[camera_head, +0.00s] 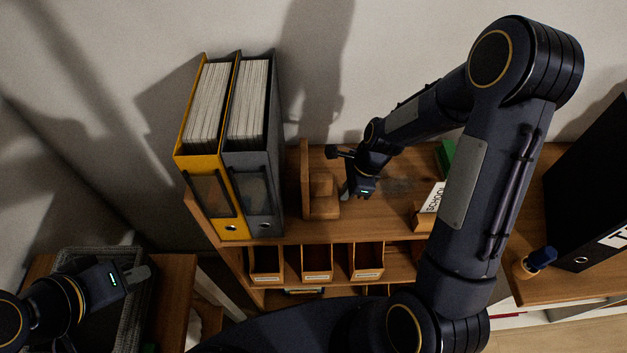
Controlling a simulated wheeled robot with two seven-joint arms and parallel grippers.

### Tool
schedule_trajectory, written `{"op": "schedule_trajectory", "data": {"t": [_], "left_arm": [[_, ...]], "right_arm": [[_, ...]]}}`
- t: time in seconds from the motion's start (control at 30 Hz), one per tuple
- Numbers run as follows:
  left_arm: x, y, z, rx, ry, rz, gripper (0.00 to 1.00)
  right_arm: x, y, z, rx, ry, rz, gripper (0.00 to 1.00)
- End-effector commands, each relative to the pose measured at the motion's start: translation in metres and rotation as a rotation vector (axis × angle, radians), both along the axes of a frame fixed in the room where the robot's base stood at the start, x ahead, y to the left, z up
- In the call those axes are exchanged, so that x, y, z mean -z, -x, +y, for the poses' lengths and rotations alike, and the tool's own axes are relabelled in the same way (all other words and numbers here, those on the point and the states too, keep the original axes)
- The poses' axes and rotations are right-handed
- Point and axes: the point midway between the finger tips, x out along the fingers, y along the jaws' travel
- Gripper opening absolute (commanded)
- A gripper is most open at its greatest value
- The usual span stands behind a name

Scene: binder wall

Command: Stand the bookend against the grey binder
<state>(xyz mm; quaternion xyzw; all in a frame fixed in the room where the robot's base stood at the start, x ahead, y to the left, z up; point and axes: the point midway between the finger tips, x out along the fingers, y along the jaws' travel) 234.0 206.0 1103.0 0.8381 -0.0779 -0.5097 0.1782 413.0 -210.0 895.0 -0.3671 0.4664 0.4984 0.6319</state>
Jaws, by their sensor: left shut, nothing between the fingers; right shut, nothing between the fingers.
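The grey binder (254,187) stands upright on the shelf, side by side with a yellow binder (209,186) on its left. A wooden bookend (306,180) stands upright to the right of the grey binder, with a narrow gap between them. My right gripper (346,190) is shut and empty, just right of the bookend's base block; I cannot tell whether it touches. My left gripper (140,273) is shut and empty at the lower left, over a grey basket.
The grey basket (73,256) sits on a lower wooden surface at left. Small wooden drawers (317,263) line the shelf below. A school sign (431,207), a green object (446,155), a blue-topped stamp (541,258) and a black binder (590,190) are at right.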

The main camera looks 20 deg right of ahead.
Motion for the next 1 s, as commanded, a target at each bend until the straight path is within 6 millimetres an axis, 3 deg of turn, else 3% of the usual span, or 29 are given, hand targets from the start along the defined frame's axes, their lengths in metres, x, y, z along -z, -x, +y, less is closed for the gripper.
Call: {"op": "schedule_trajectory", "data": {"t": [1.0], "left_arm": [[-0.007, 0.0, 0.0, 0.0, 0.0, 0.0, 0.0]], "right_arm": [[0.0, -0.009, 0.035, -0.002, 0.0, -0.001, 0.0]]}}
